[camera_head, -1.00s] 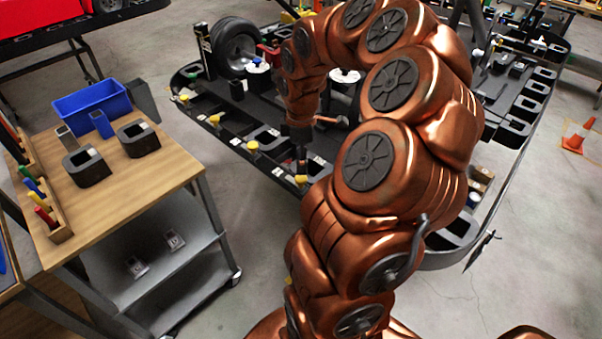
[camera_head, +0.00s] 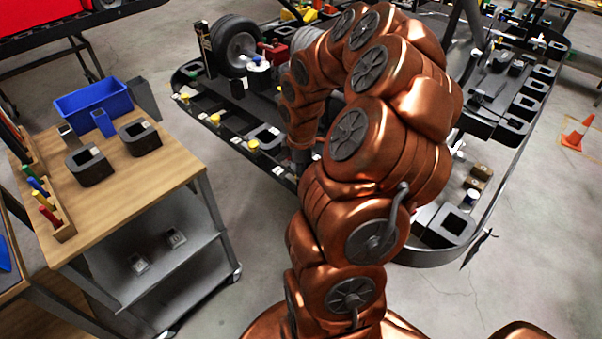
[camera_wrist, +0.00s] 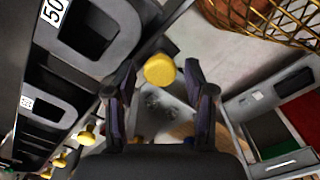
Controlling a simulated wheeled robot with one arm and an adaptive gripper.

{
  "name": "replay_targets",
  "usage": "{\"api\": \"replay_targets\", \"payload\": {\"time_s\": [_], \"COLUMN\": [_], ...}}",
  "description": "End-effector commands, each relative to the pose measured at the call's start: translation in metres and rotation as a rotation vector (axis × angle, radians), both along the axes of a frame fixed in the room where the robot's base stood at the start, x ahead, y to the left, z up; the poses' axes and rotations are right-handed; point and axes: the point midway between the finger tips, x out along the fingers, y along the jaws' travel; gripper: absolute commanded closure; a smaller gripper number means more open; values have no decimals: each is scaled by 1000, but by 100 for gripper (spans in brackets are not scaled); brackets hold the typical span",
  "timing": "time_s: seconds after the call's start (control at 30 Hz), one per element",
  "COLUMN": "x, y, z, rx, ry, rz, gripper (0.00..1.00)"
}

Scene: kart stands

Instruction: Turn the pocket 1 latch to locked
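A yellow latch knob (camera_wrist: 159,68) shows in the wrist view between the tips of my gripper (camera_wrist: 160,80). The two dark fingers are apart, with a visible gap on the right side of the knob; contact on the left is not clear. I cannot read which pocket number this knob belongs to. Several more yellow knobs stand along the same dark tray edge, one at the lower left of the wrist view (camera_wrist: 87,135) and one in the head view (camera_head: 253,145). In the head view my arm hides the knob at the gripper, and the fingers are hardly visible.
A black pocket (camera_wrist: 95,30) with a label partly reading "50" lies left of the knob. A wooden-topped cart (camera_head: 125,185) with a blue bin (camera_head: 93,102) stands left, across a strip of floor. A wheel (camera_head: 234,47) stands at the tray's back.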

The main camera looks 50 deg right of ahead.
Motion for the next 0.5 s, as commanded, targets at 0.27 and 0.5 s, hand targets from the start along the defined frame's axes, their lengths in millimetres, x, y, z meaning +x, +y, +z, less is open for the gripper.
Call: {"api": "replay_targets", "payload": {"time_s": [0.27,0.5], "x": [0,0], "y": [0,0], "z": [0,0], "rx": [0,0], "ry": [0,0], "rz": [1,1], "gripper": [79,100]}}
